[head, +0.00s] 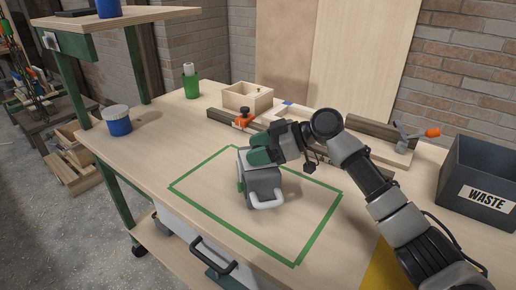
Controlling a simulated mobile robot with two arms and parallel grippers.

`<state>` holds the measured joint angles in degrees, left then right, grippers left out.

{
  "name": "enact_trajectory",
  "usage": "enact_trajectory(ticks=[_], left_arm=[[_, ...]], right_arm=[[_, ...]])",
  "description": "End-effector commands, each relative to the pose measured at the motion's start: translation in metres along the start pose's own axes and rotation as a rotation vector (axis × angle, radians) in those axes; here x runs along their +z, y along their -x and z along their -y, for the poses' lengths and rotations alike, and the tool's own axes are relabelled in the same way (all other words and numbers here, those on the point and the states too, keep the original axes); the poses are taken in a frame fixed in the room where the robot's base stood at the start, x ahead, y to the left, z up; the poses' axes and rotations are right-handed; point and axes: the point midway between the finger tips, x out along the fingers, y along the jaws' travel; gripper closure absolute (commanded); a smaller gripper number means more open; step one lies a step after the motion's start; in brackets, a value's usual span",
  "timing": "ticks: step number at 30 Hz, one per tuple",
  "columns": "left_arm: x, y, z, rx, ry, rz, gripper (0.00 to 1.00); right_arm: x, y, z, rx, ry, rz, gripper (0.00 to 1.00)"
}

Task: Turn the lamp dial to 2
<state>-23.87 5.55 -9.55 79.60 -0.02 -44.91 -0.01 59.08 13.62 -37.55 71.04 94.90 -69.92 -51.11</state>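A small grey, box-shaped unit (262,185) with a pale front handle (268,201) stands upright on the workbench, inside a green outlined rectangle; it appears to be the lamp. My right gripper (264,156) comes in from the right and is at the top of this unit. It covers much of the top, so the dial and its marks cannot be read. A green part shows at the gripper's tip. I cannot tell whether the fingers are closed on anything. My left gripper is not in view.
The wooden workbench (150,165) carries a green bottle (191,84), a blue pot with a white lid (117,121), a wooden box (246,97) and a clamp with orange parts (243,119). A dark WASTE bin (480,180) stands at the right. The outlined area around the unit is clear.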

Motion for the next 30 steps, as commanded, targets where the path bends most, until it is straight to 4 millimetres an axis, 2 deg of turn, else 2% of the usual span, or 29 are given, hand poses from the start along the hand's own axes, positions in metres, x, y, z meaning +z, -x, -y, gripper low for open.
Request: enact_trajectory(ticks=[8,11,21,25,30], left_arm=[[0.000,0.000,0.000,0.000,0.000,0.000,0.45],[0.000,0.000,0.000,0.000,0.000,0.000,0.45],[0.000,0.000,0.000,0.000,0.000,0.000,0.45],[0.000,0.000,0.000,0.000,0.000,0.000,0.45],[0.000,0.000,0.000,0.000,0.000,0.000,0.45]], right_arm=[[-0.001,0.005,-0.001,0.002,0.001,-0.001,0.45],[0.000,0.018,-0.001,0.004,0.000,-0.001,0.45],[0.000,0.084,0.000,0.003,0.000,0.000,0.45],[0.000,0.100,0.000,0.002,0.000,0.000,0.45],[0.000,0.108,0.000,0.000,0.000,0.000,0.45]])
